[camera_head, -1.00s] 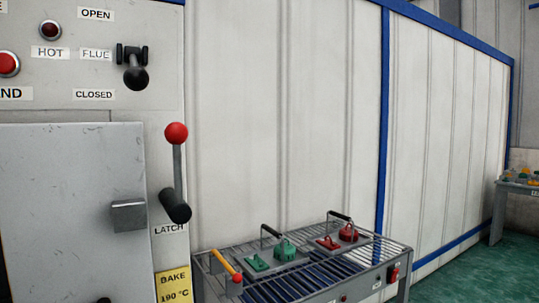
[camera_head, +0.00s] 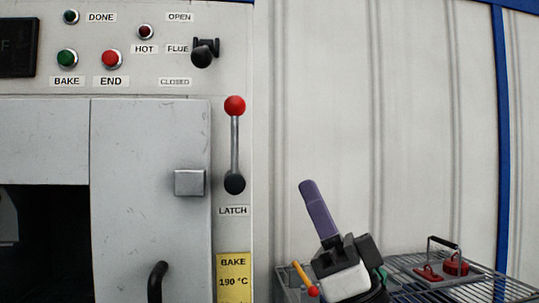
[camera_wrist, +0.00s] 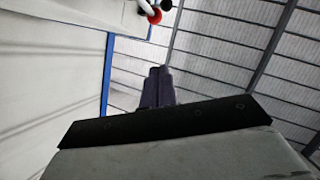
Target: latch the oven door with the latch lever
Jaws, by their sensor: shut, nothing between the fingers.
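The latch lever (camera_head: 235,145) stands upright on the oven front, its red ball knob on top and its dark pivot below, above the LATCH label. The grey oven door panel (camera_head: 135,150) is left of it, with a square catch block (camera_head: 189,183) near its right edge and a dark handle (camera_head: 157,282) lower down. My gripper (camera_head: 306,183) is right of and below the lever, apart from it, purple fingers pointing up, shut and empty. In the wrist view the fingers (camera_wrist: 158,76) are together; a red round thing (camera_wrist: 154,16) beyond them may be the knob.
A wire-topped rack (camera_head: 405,270) with a red handled part (camera_head: 455,264) stands behind and right of my gripper. A flue lever (camera_head: 203,55) and buttons (camera_head: 110,60) are above the door. A dark area (camera_head: 45,240) is at far left. The space between gripper and lever looks clear.

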